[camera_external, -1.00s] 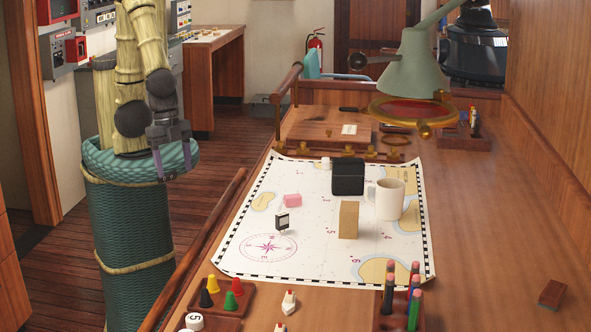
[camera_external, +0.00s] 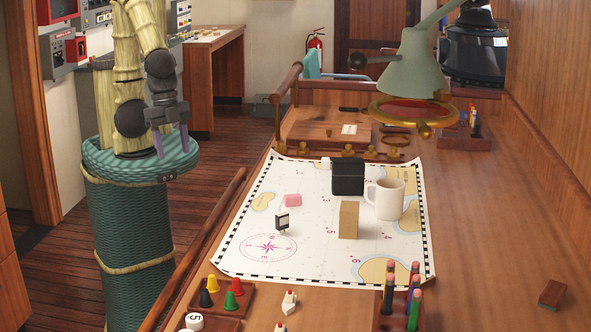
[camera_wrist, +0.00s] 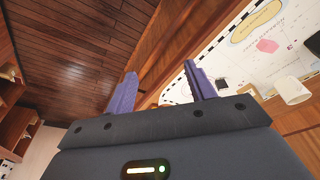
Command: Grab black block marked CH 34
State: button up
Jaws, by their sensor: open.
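A black box-shaped block (camera_external: 348,177) stands on the far middle of the chart; it shows at the right edge of the wrist view (camera_wrist: 315,43). A smaller black item with a white face (camera_external: 282,221) stands nearer, above the compass rose, and also shows in the wrist view (camera_wrist: 222,84). I cannot read CH 34 on either one. My gripper (camera_external: 172,150) is open and empty, pointing down over my base, left of the table and apart from both. Its two fingers show in the wrist view (camera_wrist: 161,90).
On the chart (camera_external: 225,262) are a pink block (camera_external: 292,200), a tan block (camera_external: 348,220) and a white mug (camera_external: 389,200). A green lamp (camera_external: 413,65) hangs over the far part. A wooden rail (camera_external: 215,235) runs along the table's left edge. The right tabletop is mostly clear.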

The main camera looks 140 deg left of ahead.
jog(key=w+a+f+n+t+h+p, duration=0.1)
jog(key=w+f+n+t, duration=0.1)
jog(key=w+n, duration=0.3)
jog(key=w+a+f+n+t+h+p, duration=0.1)
jog(key=w+a+f+n+t, duration=0.1)
jog(key=w+f+n, duration=0.3)
jog(key=w+a+f+n+t+h+p, duration=0.1)
jog(key=w+f+n, duration=0.3)
jog(key=n, duration=0.6)
jog(key=shift+w+a+f+t+h, duration=0.1)
jog(key=shift+w+a+t+h, duration=0.15)
jog(key=shift+w+t, duration=0.2)
jog(key=shift+w+a+f+t+h, duration=0.1)
jog(key=shift+w+t+h, duration=0.15)
jog(key=shift+w+t, duration=0.15)
jog(key=w+a+r+n+t+y+p, duration=0.1)
jog(key=w+a+r+n+t+y, duration=0.25)
jog(key=a+r+n+t, duration=1)
notch_tip(320, 180, down, 9)
jog(key=d+n+g, duration=0.1)
jog(key=n+g, duration=0.1)
jog(key=g, duration=0.2)
jog(key=shift+s+d+r+g, duration=0.15)
jog(key=shift+s+d+g, duration=0.15)
jog(key=shift+g, duration=0.1)
jog(key=shift+n+y, duration=0.25)
